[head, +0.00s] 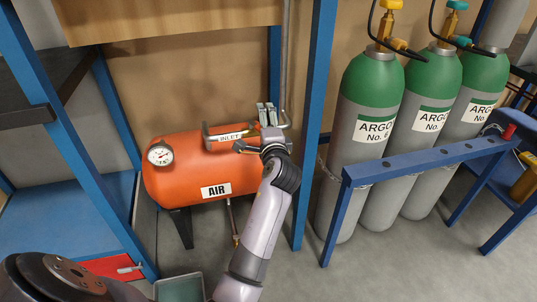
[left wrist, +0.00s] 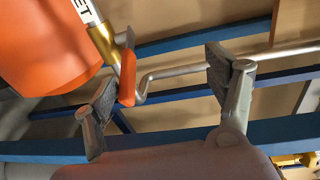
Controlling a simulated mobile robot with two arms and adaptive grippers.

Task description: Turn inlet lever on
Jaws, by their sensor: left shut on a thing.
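The inlet lever (left wrist: 128,78) is a flat grey lever with an orange grip beside a brass fitting (left wrist: 103,45) in the left wrist view. The white INLET label (head: 230,136) sits above the orange air tank (head: 185,172) in the head view. My left gripper (head: 259,131) is at the fitting just right of this label and hides most of the lever there. In the left wrist view its fingers (left wrist: 160,98) stand on either side of the lever, which shows close to the left finger. The gripper is shut on the lever. My right gripper is not in view.
A blue post (head: 313,125) stands close to the right of my left gripper. Several green-topped argon cylinders (head: 372,80) stand behind a blue rail (head: 430,158) further right. A round gauge (head: 160,153) is at the tank's left end. A grey pipe runs up behind the gripper.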

